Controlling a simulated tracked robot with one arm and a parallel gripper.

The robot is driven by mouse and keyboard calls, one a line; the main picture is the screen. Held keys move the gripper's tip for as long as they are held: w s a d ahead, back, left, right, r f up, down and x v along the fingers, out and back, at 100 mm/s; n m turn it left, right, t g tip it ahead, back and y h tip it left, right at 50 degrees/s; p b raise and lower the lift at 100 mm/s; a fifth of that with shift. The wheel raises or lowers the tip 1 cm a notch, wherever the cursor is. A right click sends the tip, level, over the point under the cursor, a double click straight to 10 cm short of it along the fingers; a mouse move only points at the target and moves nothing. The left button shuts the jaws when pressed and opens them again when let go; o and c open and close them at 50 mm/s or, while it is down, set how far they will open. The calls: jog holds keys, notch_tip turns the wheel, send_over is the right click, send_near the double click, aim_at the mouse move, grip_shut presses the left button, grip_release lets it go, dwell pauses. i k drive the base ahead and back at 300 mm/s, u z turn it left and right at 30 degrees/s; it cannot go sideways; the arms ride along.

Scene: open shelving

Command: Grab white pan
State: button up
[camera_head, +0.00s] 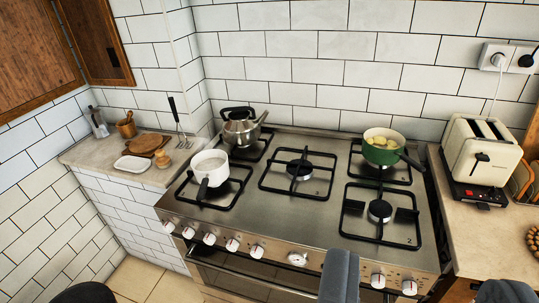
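The white pan (210,165) stands upright on the front left burner of the steel gas stove. Its dark handle (202,189) points toward the stove's front edge.
A steel kettle (240,131) stands close behind the pan. A green pot (382,151) with yellowish contents sits at back right. A toaster (479,152) stands on the right counter. Wooden boards (146,144) and a white dish (132,164) lie on the left counter. The middle burner (299,170) is clear.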

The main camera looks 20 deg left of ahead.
aim_at(210, 164)
jog(key=z, duration=0.05)
jog(key=i, duration=1.7)
jog(key=u, duration=0.65)
